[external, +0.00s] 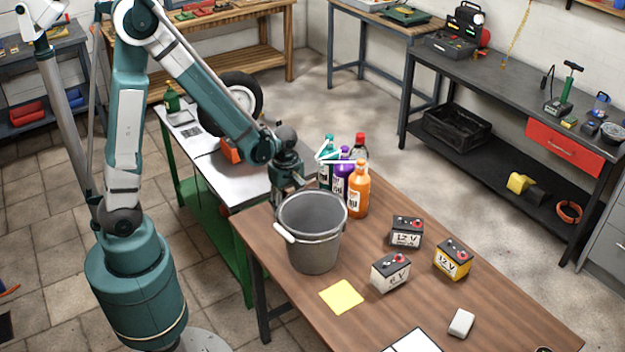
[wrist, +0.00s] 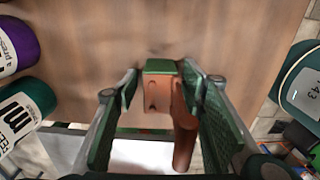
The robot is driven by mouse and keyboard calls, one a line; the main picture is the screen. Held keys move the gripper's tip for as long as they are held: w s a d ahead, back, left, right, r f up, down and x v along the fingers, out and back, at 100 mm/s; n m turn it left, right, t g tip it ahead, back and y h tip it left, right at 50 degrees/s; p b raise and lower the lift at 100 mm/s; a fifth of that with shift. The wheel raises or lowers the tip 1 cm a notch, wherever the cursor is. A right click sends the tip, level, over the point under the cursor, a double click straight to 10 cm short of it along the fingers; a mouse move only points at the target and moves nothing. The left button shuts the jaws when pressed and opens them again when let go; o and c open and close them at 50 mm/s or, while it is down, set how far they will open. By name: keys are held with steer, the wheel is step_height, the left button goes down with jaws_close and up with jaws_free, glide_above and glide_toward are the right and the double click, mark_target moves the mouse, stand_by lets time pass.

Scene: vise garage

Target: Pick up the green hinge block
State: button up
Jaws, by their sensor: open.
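In the wrist view, a small block with a green top and a copper-brown front (wrist: 159,88) stands near the edge of the wooden table; it looks like the hinge block. A copper-brown rod-like part (wrist: 185,140) shows beside it, and I cannot tell whether they are joined. My gripper (wrist: 160,74) is open, with one green-padded finger on each side of the block. I cannot tell whether the fingers touch it. In the external view my gripper (external: 287,190) is low behind the grey bucket, and the block does not show there.
The grey bucket (external: 311,250) stands close to my gripper. Purple (external: 342,180) and orange (external: 358,195) bottles cluster just right of it. Several batteries (external: 391,272), a yellow note (external: 341,297) and a white block (external: 461,322) lie farther along the wooden table (external: 375,318).

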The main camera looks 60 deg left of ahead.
stand_by(0.3)
steer(key=c, duration=1.1)
steer(key=shift+o, duration=0.2)
steer(key=shift+r, duration=0.2)
steer(key=shift+r+p, duration=1.2)
steer(key=shift+r, duration=3.6)
